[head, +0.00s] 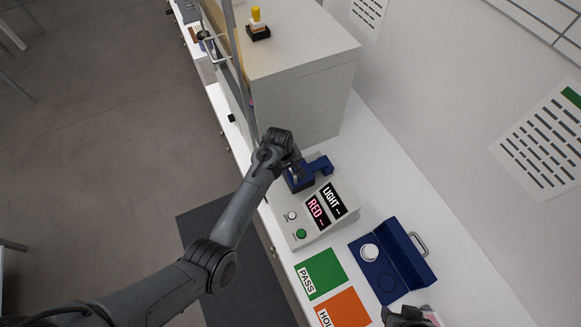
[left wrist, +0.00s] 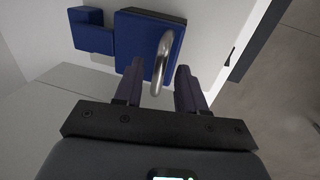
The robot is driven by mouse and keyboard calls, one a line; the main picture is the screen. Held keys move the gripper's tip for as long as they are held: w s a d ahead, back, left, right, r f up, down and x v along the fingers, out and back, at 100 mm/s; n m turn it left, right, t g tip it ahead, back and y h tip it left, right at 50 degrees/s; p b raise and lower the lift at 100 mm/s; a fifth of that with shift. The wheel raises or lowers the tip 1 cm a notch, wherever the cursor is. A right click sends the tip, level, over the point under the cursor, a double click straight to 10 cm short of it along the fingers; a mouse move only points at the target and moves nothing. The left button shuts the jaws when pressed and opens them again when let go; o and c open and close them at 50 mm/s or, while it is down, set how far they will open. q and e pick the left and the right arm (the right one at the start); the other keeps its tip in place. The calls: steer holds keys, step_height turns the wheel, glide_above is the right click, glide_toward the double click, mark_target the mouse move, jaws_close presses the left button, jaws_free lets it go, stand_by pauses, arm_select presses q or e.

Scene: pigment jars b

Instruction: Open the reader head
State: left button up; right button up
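The reader (head: 325,222) is a grey console with a RED display, a LIGHT display, a white button and a green button. Its blue reader head (head: 302,181) sits at the console's far end and looks lowered, partly hidden by my left gripper. In the left wrist view the blue head (left wrist: 150,38) carries a curved metal handle (left wrist: 163,62). My left gripper (left wrist: 159,75) is open, with one finger on each side of the handle; I see gaps between fingers and handle. A dark part at the bottom edge of the head view may be my right gripper (head: 408,318); its fingers cannot be made out.
A blue case (head: 390,262) with a white round jar (head: 369,252) lies right of the reader. A green PASS card (head: 320,273) and an orange card (head: 345,309) lie in front. A large grey cabinet (head: 305,85) stands behind, close to my left arm.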

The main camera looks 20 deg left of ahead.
arm_select(q)
jaws_close()
stand_by(0.5)
